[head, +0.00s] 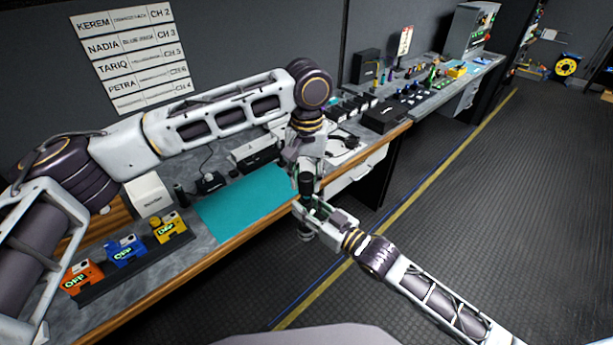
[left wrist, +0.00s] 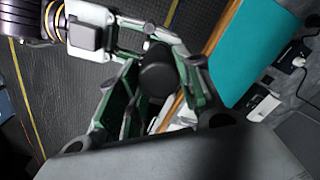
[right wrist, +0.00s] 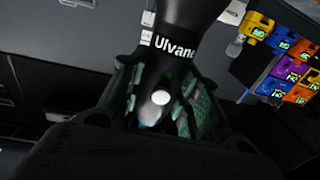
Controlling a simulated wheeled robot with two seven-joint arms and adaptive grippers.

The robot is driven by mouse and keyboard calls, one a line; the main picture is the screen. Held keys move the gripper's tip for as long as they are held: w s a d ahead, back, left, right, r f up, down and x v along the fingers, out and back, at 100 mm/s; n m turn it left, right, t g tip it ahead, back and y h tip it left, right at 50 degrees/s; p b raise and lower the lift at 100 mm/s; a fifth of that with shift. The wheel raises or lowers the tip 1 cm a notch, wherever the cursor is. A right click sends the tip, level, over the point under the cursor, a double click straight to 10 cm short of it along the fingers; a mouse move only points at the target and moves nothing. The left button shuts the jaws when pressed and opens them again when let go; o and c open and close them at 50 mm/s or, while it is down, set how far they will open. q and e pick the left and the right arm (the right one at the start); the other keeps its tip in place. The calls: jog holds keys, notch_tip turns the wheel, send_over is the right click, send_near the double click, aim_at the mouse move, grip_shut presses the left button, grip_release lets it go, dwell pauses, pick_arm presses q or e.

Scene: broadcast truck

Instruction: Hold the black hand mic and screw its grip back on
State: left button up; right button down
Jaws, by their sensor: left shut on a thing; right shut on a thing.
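The black hand mic (head: 306,184) stands roughly upright off the front edge of the desk, between my two grippers. My left gripper (head: 307,168) comes from above and is shut on its upper part; the mic's round black end shows between the fingers in the left wrist view (left wrist: 157,80). My right gripper (head: 318,213) comes in from the lower right and is shut on the mic lower down. In the right wrist view the mic (right wrist: 160,70) shows white lettering and a white dot between green-padded fingers. Fingers hide any joint between body and grip.
A teal mat (head: 240,205) lies on the desk behind the grippers. Orange, blue and yellow boxes marked OFF (head: 125,250) stand in a row at the desk's left. A black case (head: 385,118) and small gear fill the far desk.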

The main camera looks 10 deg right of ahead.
pick_arm(q)
jog(key=shift+f, duration=0.9)
jog(key=shift+f, duration=0.55)
dwell(1.0)
